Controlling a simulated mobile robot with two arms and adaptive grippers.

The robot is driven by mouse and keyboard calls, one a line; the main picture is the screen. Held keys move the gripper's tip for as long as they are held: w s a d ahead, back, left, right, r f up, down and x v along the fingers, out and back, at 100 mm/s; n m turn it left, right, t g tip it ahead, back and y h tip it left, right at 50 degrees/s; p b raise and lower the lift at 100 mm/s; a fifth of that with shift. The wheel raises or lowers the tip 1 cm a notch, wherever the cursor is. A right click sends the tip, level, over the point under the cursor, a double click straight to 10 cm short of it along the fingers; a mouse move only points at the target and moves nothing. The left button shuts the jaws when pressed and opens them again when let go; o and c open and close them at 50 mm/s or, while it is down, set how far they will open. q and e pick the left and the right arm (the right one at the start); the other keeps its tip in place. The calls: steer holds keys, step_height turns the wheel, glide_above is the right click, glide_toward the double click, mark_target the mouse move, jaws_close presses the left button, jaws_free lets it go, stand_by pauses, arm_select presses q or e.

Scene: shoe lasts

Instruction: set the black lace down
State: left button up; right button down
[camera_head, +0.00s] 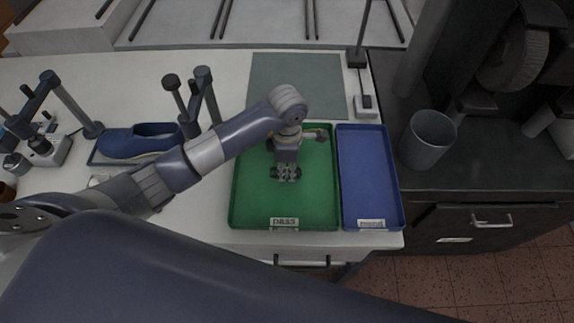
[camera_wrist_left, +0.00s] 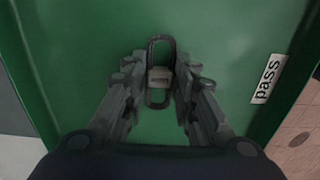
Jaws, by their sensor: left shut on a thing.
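My left gripper (camera_head: 286,175) is over the green tray (camera_head: 252,205), pointing down. In the left wrist view the black lace (camera_wrist_left: 159,97) is a looped bundle with a grey band around its middle. The fingers of my left gripper (camera_wrist_left: 160,82) are shut on it, one on each side. The green tray floor (camera_wrist_left: 225,50) lies beneath it; I cannot tell whether the lace touches the floor. In the head view the lace is mostly hidden by the gripper. My right gripper is not in view.
The green tray bears a "pass" label (camera_head: 284,223). A blue tray (camera_head: 368,180) stands directly to its right. A grey mat (camera_head: 295,80) lies behind. A blue shoe (camera_head: 140,141) is to the left, and a grey cup (camera_head: 428,140) stands on the dark counter at right.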

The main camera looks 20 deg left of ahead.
mark_target(287, 171)
arm_select(q)
steer(key=shift+f, duration=0.2)
steer(key=o, duration=0.6)
steer(key=shift+o, duration=0.5)
steer(key=shift+r, duration=0.1)
step_height(287, 171, up, 12)
steer(key=p, duration=0.7)
steer(key=shift+r, duration=0.1)
